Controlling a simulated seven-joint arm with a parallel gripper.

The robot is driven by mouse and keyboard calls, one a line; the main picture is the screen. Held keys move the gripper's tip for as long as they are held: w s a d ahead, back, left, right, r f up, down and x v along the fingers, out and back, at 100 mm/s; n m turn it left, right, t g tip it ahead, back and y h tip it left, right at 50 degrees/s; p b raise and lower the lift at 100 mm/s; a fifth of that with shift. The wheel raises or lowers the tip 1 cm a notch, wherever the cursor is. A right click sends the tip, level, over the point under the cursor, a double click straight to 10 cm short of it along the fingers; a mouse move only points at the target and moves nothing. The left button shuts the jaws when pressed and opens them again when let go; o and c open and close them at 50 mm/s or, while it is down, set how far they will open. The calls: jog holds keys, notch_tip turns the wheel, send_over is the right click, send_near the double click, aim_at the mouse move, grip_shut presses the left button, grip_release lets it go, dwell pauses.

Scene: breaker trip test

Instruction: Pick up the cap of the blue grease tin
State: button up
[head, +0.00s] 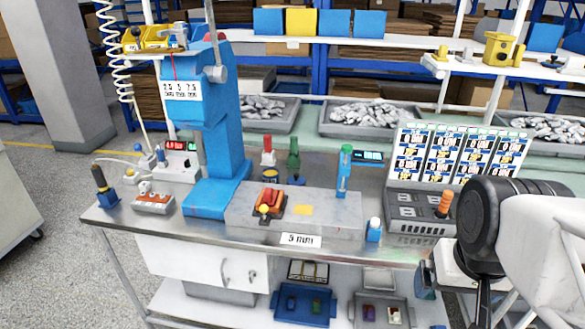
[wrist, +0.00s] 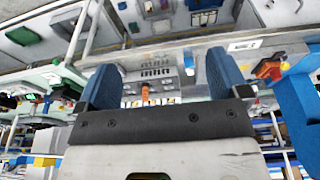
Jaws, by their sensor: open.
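A small blue tin (head: 373,235) with a white cap (head: 374,222) stands upright at the front edge of the bench, right of the grey plate; I take it to be the grease tin. The cap sits on top of it. My gripper (wrist: 160,62) is open, with two blue fingers wide apart and nothing seen between them. In the head view my arm comes in from the right, with the gripper low near the bench's front right edge, right of the tin and apart from it. I cannot surely make out the cap in the wrist view.
A blue press (head: 207,130) stands at left on the bench. A red and orange breaker (head: 268,201) sits on the grey plate (head: 335,212). A control box with an orange knob (head: 445,204) is to the right.

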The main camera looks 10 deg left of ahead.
jog(key=shift+o, duration=0.3)
jog(key=w+a+r+m+y, duration=0.1)
jog(key=w+a+r+m, duration=0.2)
jog(key=w, duration=0.6)
jog(key=w+a+r+m, duration=0.3)
jog(key=w+a, duration=0.1)
jog(key=w, duration=0.6)
jog(key=m+g, duration=0.2)
jog(key=m, duration=1)
send_over(296, 178)
jog(key=shift+h, duration=0.3)
jog(key=f, duration=2.2)
jog(key=shift+w+a+f, duration=0.2)
jog(key=shift+a+f, duration=0.1)
jog(key=shift+a, duration=0.05)
jog(key=shift+w+a+f+g, duration=0.2)
jog(key=shift+w+f+g, duration=0.1)
jog(key=shift+f, duration=0.1)
